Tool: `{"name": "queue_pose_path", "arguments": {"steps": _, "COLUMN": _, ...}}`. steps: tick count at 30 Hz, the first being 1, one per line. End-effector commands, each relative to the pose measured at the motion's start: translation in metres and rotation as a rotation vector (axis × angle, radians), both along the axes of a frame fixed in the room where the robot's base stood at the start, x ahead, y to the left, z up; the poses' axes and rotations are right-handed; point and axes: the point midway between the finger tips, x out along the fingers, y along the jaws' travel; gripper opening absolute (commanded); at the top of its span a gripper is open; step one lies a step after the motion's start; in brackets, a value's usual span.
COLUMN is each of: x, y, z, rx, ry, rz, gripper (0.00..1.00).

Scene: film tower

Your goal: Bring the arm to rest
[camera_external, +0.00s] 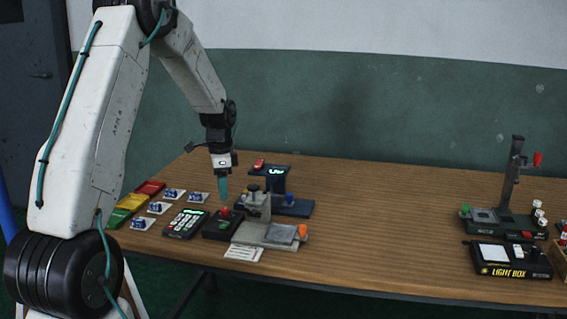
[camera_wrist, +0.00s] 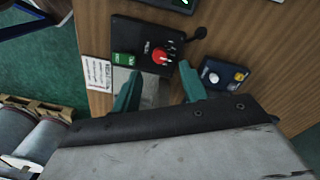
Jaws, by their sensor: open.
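My arm reaches over the left part of the wooden table in the external view. My gripper (camera_external: 223,188) points down just above a black box with a red knob (camera_external: 224,212). In the wrist view my gripper (camera_wrist: 156,84) shows two teal fingers spread apart with nothing held between them. The black box (camera_wrist: 130,32) with its red knob (camera_wrist: 159,54) and a green label lies beyond the fingertips in that view. I see a gap between the fingertips and the box in the external view.
A grey device with an orange knob (camera_external: 270,234) and a dark blue stand (camera_external: 290,207) are close by. A keypad (camera_external: 186,223) and coloured trays (camera_external: 131,202) lie left. A light box (camera_external: 508,262) and a tall post device (camera_external: 511,180) stand right. The table's middle (camera_external: 390,220) is clear.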

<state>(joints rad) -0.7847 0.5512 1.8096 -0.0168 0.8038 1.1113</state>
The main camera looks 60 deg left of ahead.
Motion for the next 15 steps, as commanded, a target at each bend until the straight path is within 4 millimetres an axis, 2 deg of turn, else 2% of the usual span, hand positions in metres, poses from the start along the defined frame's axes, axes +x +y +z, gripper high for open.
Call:
{"name": "queue_pose_path", "arguments": {"steps": 1, "x": 0.001, "y": 0.001, "z": 0.008, "rx": 0.002, "ry": -0.003, "rz": 0.000, "gripper": 0.43}}
{"name": "queue_pose_path", "arguments": {"steps": 6, "x": 0.001, "y": 0.001, "z": 0.021, "rx": 0.002, "ry": -0.002, "rz": 0.000, "gripper": 0.43}}
{"name": "queue_pose_path", "arguments": {"steps": 15, "x": 0.000, "y": 0.001, "z": 0.023, "rx": 0.001, "ry": 0.000, "rz": 0.000, "gripper": 0.43}}
